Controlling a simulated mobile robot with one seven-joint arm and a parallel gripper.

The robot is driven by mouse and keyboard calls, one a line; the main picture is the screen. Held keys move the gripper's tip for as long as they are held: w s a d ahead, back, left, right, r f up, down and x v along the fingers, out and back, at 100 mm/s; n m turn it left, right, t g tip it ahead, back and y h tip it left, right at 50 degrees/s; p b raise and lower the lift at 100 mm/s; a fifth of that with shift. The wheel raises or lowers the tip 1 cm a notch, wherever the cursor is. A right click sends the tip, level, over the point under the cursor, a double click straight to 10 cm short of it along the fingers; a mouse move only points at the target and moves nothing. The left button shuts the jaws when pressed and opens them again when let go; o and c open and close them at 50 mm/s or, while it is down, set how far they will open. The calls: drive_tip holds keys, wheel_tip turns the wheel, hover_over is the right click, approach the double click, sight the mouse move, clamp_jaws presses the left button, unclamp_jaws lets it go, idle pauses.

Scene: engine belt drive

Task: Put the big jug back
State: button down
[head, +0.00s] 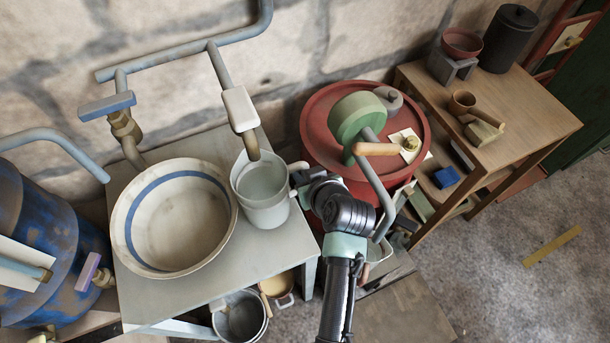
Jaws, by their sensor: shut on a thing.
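The big jug (264,203) is pale grey and upright, at the right side of a grey table (240,268). It is under or just beside a tap with a white lever (241,108). Its mouth is open to view, but I cannot tell whether it holds water. My gripper (299,181) reaches in from the right and is shut on the jug's handle side; the fingers are small and partly hidden by my wrist. I cannot tell whether the jug's base touches the table.
A large cream bowl with a blue band (177,219) stands close left of the jug. A red drum (319,112) with a green wheel (356,116) is behind my arm. A wooden shelf (535,110) stands right. Pots (240,318) sit below the table. A blue barrel (50,240) is left.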

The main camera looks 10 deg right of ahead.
drive_tip(key=shift+f, duration=0.3)
drive_tip(key=c, duration=0.8)
unclamp_jaws()
drive_tip(key=shift+f, duration=0.1)
drive_tip(key=shift+o, duration=0.2)
